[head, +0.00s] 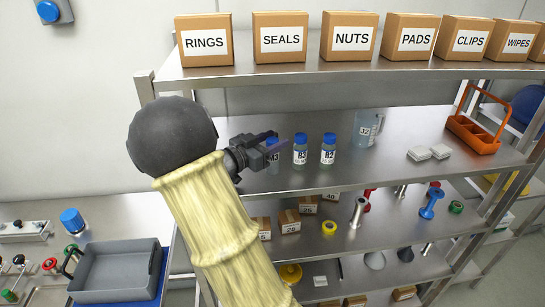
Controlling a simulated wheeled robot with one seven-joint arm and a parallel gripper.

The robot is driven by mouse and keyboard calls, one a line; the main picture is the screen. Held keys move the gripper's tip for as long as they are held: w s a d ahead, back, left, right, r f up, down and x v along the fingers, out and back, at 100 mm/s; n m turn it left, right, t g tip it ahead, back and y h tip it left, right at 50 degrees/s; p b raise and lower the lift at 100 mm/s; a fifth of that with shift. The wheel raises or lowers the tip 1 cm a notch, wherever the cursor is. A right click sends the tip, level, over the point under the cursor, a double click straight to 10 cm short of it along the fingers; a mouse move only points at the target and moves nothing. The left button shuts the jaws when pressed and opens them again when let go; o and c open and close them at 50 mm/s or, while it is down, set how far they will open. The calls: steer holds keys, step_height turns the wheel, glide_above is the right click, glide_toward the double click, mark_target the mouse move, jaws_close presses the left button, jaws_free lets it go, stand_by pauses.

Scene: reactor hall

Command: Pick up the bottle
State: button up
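Three small clear bottles with blue caps and white labels stand in a row on the second shelf from the top. The left bottle (273,168) is partly hidden by my gripper, and its label is only partly legible. The middle bottle (300,152) and the right bottle (328,150) stand upright in plain view, to the right of my gripper. My gripper (281,140) is at the left bottle, level with its cap and upper part. Its two fingers appear apart, with the blue cap showing between or behind them. I cannot tell whether they touch the bottle.
Labelled cardboard boxes (281,38) line the top shelf (300,76) above. A clear measuring jug (367,130), white blocks (430,153) and an orange caddy (474,132) stand farther right. Small parts fill lower shelves. A grey tray (117,275) sits lower left.

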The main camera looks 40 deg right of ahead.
jaws_close()
steer(key=shift+r, duration=0.1)
step_height(320, 180, up, 9)
steer(key=shift+s+f+b, duration=0.1)
steer(key=shift+s+b, duration=0.05)
steer(key=shift+b, duration=0.9)
steer(key=shift+r, duration=0.55)
steer(key=shift+w+f, duration=0.1)
steer(key=shift+w, duration=0.1)
